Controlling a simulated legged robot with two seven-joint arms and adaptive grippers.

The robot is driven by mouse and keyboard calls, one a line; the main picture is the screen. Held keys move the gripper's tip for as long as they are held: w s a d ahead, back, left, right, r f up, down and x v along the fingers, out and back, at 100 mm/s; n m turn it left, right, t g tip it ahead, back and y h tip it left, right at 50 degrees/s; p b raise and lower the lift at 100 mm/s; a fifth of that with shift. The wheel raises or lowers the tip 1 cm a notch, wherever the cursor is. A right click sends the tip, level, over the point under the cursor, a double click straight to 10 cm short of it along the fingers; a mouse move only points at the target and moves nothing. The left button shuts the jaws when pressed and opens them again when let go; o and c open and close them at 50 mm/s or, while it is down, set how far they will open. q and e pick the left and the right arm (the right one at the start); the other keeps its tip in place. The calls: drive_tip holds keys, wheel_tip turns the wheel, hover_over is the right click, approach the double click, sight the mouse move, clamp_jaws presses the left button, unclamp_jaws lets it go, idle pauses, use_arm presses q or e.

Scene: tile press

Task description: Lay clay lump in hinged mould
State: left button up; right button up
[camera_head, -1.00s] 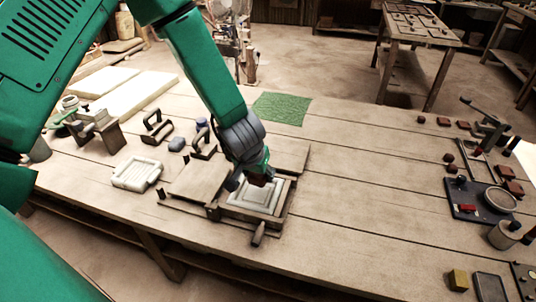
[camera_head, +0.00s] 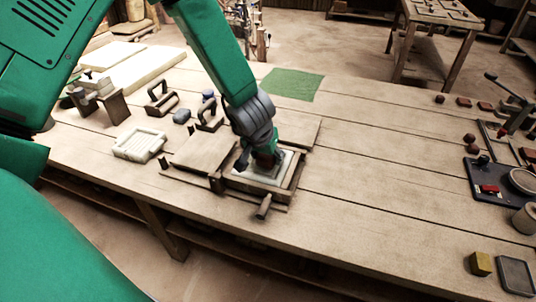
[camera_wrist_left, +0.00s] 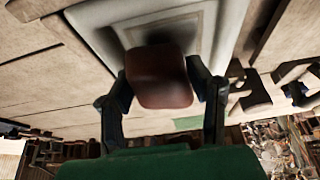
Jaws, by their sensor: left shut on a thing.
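My left gripper (camera_head: 262,163) is over the hinged mould and shut on the clay lump. The reddish-brown lump (camera_wrist_left: 160,76) sits between both fingers in the left wrist view, in front of the mould's pale inner plate (camera_wrist_left: 205,22). In the head view the fingers largely cover the lump. The mould is a wooden frame (camera_head: 290,187) around the pale plate, with a handle (camera_head: 264,207) at its front. The lump is low over the plate; I cannot tell whether it touches. My right gripper is not in view.
A wooden board (camera_head: 203,151) lies left of the frame. A white tray (camera_head: 140,145) and handled tools (camera_head: 162,101) are further left. A green mat (camera_head: 292,84) lies behind. The table between is clear.

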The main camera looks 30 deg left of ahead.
use_arm(q)
drive_tip(key=shift+a+f, duration=0.65)
drive_tip(key=shift+a, duration=0.05)
drive_tip(key=shift+a+f, duration=0.1)
drive_tip(key=shift+a, duration=0.25)
drive_tip(key=shift+d, duration=0.1)
drive_tip(key=o, duration=1.6)
drive_tip(key=shift+d, duration=0.25)
drive_tip(key=shift+d+r, duration=0.25)
drive_tip(key=shift+d, duration=0.3)
drive_tip(key=shift+s+a+f, duration=0.1)
drive_tip(key=shift+a+f, duration=0.05)
drive_tip(key=shift+a, duration=0.45)
drive_tip(key=shift+d, duration=0.25)
